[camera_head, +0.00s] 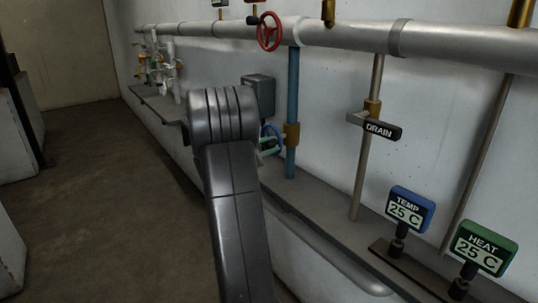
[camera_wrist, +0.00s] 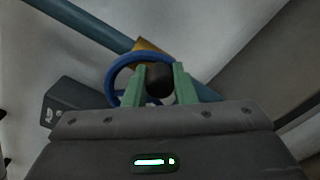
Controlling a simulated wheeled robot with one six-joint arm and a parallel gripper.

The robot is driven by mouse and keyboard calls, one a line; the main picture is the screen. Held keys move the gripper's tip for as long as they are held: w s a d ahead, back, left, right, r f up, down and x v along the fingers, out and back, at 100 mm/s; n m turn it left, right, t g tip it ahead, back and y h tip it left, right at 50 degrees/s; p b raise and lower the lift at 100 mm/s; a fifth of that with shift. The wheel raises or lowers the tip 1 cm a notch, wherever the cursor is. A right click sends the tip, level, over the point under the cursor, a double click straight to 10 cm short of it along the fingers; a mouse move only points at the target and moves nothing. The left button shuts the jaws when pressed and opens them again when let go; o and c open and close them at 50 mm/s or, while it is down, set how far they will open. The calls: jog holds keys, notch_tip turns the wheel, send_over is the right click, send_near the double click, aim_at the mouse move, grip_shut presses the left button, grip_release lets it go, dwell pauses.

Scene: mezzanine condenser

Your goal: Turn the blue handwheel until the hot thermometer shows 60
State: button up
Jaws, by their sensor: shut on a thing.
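The blue handwheel (camera_head: 278,131) is on the blue vertical pipe, mostly hidden behind my arm in the head view. In the wrist view the blue handwheel (camera_wrist: 113,78) shows its rim around a dark round knob (camera_wrist: 159,79). My gripper (camera_wrist: 160,80) has its green fingers on either side of that knob and is shut on it. In the head view my gripper (camera_head: 268,146) shows only in part beside the arm. A green-framed display marked HEAT (camera_head: 481,249) reads 25 C. A blue-framed display marked TEMP (camera_head: 410,210) also reads 25 C.
A red handwheel (camera_head: 269,31) sits on the large grey pipe (camera_head: 340,34) above. A lever marked DRAIN (camera_head: 380,128) is right of the blue pipe (camera_head: 292,100). A grey box (camera_head: 258,93) is behind my arm. The floor (camera_head: 90,200) at left is clear.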

jog(key=shift+f+m+b, duration=0.15)
jog(key=shift+m+b, duration=0.15)
jog(key=shift+b, duration=0.1)
jog(key=o, duration=1)
jog(key=v, duration=1.4)
jog(key=shift+d, duration=0.15)
jog(key=x, duration=1.3)
jog(key=shift+w+d, duration=0.3)
